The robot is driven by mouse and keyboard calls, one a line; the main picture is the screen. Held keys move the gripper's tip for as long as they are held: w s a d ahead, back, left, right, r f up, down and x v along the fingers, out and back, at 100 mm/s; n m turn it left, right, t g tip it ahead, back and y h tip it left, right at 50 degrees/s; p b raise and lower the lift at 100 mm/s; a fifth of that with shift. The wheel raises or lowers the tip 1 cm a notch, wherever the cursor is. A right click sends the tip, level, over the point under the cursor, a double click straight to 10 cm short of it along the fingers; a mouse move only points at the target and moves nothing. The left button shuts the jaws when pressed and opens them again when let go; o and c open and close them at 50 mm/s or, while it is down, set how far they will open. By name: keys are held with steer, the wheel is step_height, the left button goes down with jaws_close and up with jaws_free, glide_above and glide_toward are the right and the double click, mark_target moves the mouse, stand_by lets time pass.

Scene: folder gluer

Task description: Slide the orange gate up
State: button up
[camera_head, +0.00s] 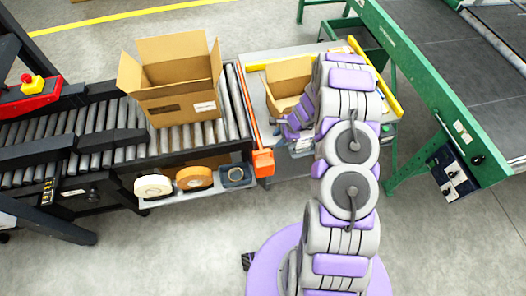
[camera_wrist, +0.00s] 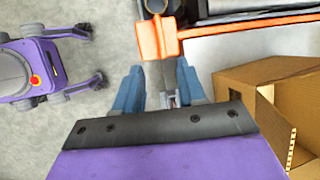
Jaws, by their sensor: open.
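The orange gate (camera_head: 249,112) is a narrow bar across the end of the roller conveyor, with an orange block (camera_head: 263,162) at its near end. In the wrist view the block (camera_wrist: 158,40) lies just beyond my fingertips, roughly centred between them, and the gate bar (camera_wrist: 250,22) runs off to the right. My gripper (camera_wrist: 159,68) is open, its two blue-grey fingers apart with no object held between them. Whether the fingers touch the block I cannot tell. In the head view my arm hides part of the table, and the fingertips are hard to make out.
An open cardboard box (camera_head: 180,105) stands on the conveyor (camera_head: 240,130) left of the gate. Another box (camera_head: 285,75) sits on the table beside my arm. Tape rolls (camera_head: 194,178) lie on a low shelf. A green frame (camera_head: 420,70) stands right. The front floor is clear.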

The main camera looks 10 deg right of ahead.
mark_target(265, 153)
steer(key=b+x, duration=0.1)
steer(key=x, duration=1.2)
steer(key=shift+f+b, duration=0.15)
steer(key=shift+b, duration=0.25)
steer(key=shift+w+f, duration=0.1)
steer(key=shift+f, duration=0.3)
steer(key=shift+c, duration=0.4)
steer(key=shift+a, duration=0.1)
jaws_close()
